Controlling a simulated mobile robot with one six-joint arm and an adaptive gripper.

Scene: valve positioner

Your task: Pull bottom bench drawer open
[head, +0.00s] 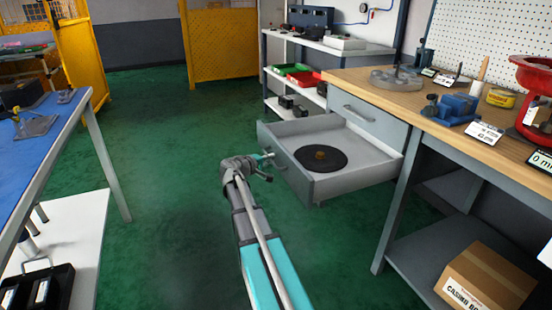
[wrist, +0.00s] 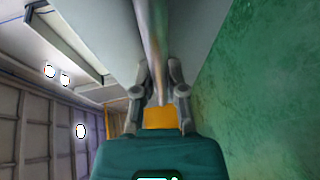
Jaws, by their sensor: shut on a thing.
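The bottom bench drawer (head: 345,184) is pulled well out from under the workbench in the head view. A black disc (head: 321,158) with a small brass-coloured piece on its middle lies inside it. My gripper (head: 268,168) is at the drawer's front face, on its left side. In the wrist view my gripper (wrist: 159,78) has its two fingers on either side of the drawer's bar handle (wrist: 153,40), shut on it. The handle is mostly hidden by my gripper in the head view.
The upper drawer (head: 368,122) is shut. The wooden bench top (head: 400,98) carries a blue vise (head: 452,108) and a red valve part (head: 535,85). A cardboard box (head: 486,283) sits on the lower shelf. A blue-topped table (head: 50,120) stands left; green floor between is clear.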

